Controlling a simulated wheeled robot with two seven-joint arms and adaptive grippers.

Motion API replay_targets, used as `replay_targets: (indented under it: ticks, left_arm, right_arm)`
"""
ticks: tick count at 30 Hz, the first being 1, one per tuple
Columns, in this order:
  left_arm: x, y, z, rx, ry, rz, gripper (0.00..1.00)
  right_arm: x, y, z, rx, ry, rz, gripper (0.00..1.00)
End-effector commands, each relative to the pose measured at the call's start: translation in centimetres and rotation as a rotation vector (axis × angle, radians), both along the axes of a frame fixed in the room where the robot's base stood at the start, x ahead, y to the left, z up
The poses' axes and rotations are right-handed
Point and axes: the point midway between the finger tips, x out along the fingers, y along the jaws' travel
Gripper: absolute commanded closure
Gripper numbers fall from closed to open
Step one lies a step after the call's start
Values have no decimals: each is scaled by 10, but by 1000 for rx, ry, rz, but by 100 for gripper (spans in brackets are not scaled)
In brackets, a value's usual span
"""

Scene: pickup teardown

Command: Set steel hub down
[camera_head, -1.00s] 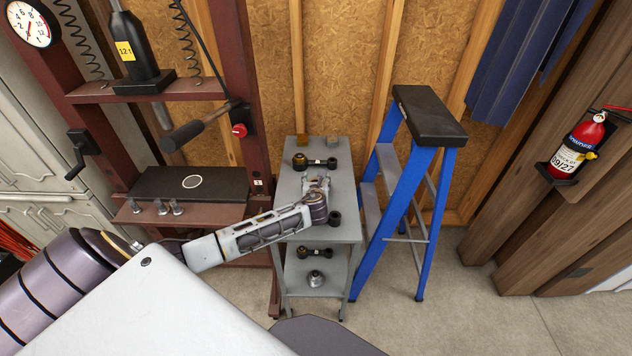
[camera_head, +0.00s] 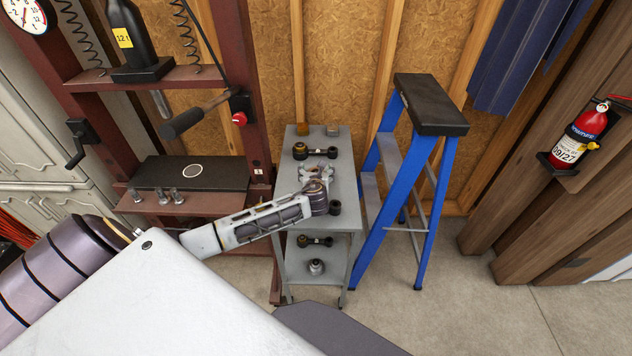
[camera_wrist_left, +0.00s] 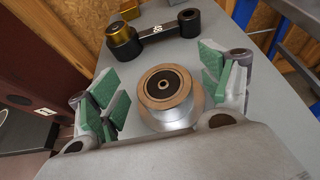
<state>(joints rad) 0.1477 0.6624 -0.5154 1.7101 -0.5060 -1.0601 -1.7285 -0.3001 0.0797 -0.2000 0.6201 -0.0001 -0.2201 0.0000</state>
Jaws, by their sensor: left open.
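The steel hub (camera_wrist_left: 178,114), silver with a copper-coloured ring and a dark centre, stands upright on the grey cart top (camera_wrist_left: 224,22) in the left wrist view. My left gripper (camera_wrist_left: 160,76) is open, with green-padded fingers on both sides of the hub and gaps between. In the head view my left gripper (camera_head: 318,174) is over the middle of the cart top (camera_head: 342,190), and I cannot make out the hub there. My right gripper is not in view.
A black link with a gold end (camera_wrist_left: 170,37) lies just beyond the hub. A dark ring (camera_head: 335,208) sits near the cart's front. The lower shelf holds another link (camera_head: 314,241) and a silver part (camera_head: 316,267). A red press (camera_head: 262,100) and blue ladder (camera_head: 412,190) flank the cart.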

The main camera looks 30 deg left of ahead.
Motion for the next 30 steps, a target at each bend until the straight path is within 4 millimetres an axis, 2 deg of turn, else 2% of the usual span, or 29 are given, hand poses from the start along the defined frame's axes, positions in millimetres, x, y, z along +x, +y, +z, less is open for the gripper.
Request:
replay_targets:
  ticks: [30]
  left_arm:
    - [-79, -49, 39, -1, -2, -1, 21]
  right_arm:
    - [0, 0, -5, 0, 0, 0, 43]
